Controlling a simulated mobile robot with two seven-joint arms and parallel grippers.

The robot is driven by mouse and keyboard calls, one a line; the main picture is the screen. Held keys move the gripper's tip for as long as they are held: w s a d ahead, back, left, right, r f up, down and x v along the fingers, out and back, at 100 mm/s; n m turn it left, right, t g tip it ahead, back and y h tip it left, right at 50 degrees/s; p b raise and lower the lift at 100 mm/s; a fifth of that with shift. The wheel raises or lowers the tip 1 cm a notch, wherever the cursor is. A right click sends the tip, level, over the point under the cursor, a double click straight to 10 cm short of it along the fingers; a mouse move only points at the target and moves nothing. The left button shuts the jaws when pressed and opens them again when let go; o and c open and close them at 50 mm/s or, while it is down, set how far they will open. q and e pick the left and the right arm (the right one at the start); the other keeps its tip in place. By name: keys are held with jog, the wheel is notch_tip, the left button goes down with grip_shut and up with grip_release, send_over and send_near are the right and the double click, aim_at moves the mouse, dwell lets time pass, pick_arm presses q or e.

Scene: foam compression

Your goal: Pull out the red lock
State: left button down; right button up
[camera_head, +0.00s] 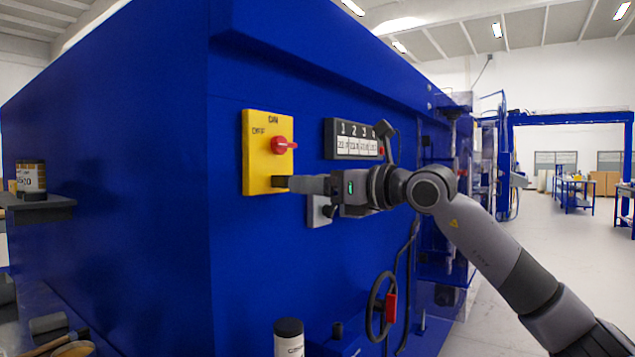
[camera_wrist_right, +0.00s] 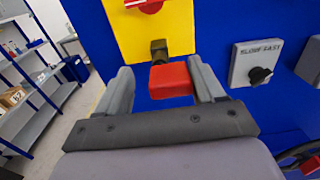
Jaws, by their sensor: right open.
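The red lock (camera_wrist_right: 171,81) is a red block below a dark fitting (camera_wrist_right: 159,49) at the lower edge of the yellow switch panel (camera_wrist_right: 126,38). My right gripper (camera_wrist_right: 163,77) is open, with one finger on each side of the lock. I cannot tell whether the fingers touch it. In the head view my right gripper (camera_head: 290,183) reaches the panel's lower right corner and hides the lock. The yellow panel (camera_head: 258,160) carries a red rotary switch (camera_head: 282,145) above the gripper. My left gripper is not in view.
A slow/fast knob box (camera_wrist_right: 257,64) is to the right of the gripper. A numbered display (camera_head: 352,139) is above my wrist, and a handwheel (camera_head: 376,305) is below. A jar (camera_head: 31,178) stands on a ledge at the left. Open floor lies right of the blue machine (camera_head: 260,265).

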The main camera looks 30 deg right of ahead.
jog(key=shift+w+d, duration=0.15)
jog(key=shift+d, duration=0.3)
dwell(0.4)
dwell(0.6)
grip_shut()
jog(key=shift+d, duration=0.1)
jog(key=shift+s, duration=0.3)
jog(key=shift+b+v, duration=1.4)
jog(key=shift+v, duration=1.3)
